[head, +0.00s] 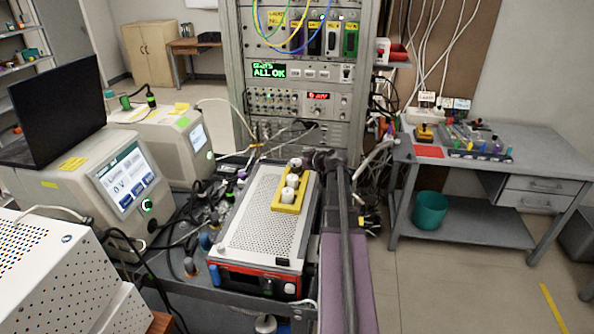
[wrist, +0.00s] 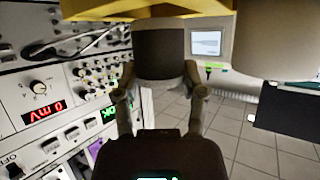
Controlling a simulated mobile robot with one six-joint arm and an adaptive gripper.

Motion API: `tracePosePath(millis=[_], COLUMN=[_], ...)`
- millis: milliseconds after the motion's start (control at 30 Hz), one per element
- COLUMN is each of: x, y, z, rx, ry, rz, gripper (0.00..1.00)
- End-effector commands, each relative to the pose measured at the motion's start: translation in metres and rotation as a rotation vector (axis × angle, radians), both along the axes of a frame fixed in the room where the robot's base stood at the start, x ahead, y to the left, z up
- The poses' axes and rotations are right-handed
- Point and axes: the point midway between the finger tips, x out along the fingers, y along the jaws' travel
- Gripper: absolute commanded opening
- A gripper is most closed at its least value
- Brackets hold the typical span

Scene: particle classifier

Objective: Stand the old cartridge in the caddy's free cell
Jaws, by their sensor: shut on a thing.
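The yellow caddy (head: 288,208) lies on top of the white perforated instrument. White cylindrical pieces (head: 291,181) stand in its near and middle part. A darker cartridge (head: 296,163) is at its far end, beside my gripper (head: 310,158). In the wrist view, the two fingers of my gripper (wrist: 160,102) are shut on the dark brown cartridge (wrist: 160,55), with its paler grey end between them. The yellow of the caddy (wrist: 100,8) runs along the top edge, touching or overlapping the cartridge. A pale cylinder (wrist: 268,38) is to the right. I cannot tell whether the cartridge is seated in a cell.
The perforated instrument (head: 262,222) stands on a crowded cart. A tall electronics rack (head: 300,75) rises close behind it. Cables and small parts lie at its left (head: 200,225). A grey bench (head: 500,180) and a teal bin (head: 430,210) are at the right.

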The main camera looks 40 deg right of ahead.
Motion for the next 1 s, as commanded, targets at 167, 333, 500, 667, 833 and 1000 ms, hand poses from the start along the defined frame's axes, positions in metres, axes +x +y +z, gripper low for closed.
tracePosePath(millis=[167, 333, 500, 667, 833, 1000], x=[0.000, 0.000, 0.000, -0.001, -0.001, -0.001], y=[0.000, -0.001, -0.001, -0.001, -0.001, -0.001], z=[-0.015, -0.016, -0.015, -0.017, -0.018, -0.018], rx=[0.000, 0.000, 0.000, 0.000, 0.000, 0.000], ry=[0.000, 0.000, 0.000, 0.000, 0.000, 0.000], rz=[-0.001, -0.001, -0.001, -0.001, -0.001, -0.002], gripper=[0.07, 0.07, 0.07, 0.07, 0.78, 0.88])
